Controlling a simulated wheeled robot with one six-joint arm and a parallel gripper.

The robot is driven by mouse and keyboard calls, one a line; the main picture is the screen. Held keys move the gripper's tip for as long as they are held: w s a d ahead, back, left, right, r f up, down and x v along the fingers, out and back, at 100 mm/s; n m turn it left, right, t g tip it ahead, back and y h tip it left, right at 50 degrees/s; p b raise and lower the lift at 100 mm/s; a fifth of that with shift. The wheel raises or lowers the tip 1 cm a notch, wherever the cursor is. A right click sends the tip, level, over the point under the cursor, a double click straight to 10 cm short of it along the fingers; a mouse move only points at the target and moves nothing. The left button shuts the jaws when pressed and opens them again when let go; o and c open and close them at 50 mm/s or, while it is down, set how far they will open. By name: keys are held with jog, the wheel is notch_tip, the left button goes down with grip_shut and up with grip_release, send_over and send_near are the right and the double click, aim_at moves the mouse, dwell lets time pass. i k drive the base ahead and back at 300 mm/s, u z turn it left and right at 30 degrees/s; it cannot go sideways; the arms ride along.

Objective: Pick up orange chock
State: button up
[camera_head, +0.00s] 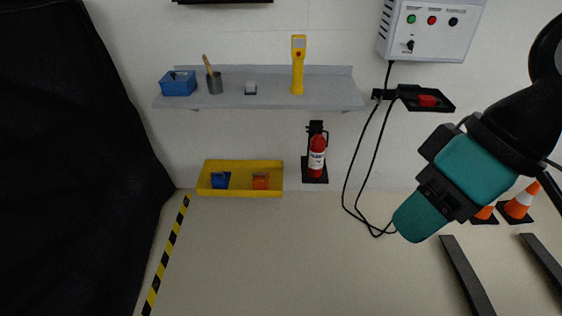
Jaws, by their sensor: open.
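The orange chock (260,181) is a small block in the right half of the shallow yellow tray (240,165) by the foot of the wall. A blue chock (220,180) lies to its left in the same tray, with a gap between them. My gripper (416,220), teal and black, hangs at the right of the view, pointing down and left. It is open, well to the right of the tray and clear of the orange chock. I see it from the side, so the gap between its fingers is hidden, and nothing shows held in it.
A grey shelf (225,99) above the tray bears a blue box, a cup and a yellow handheld device. A red fire extinguisher (317,154) stands right of the tray. Black cables (350,190) hang near my gripper. Traffic cones (519,201) stand at right. The floor before the tray is clear.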

aim_at(260, 181)
jog(key=u, duration=0.3)
jog(key=i, duration=1.9)
jog(key=u, duration=0.7)
jog(key=i, duration=0.35)
jog(key=u, duration=0.1)
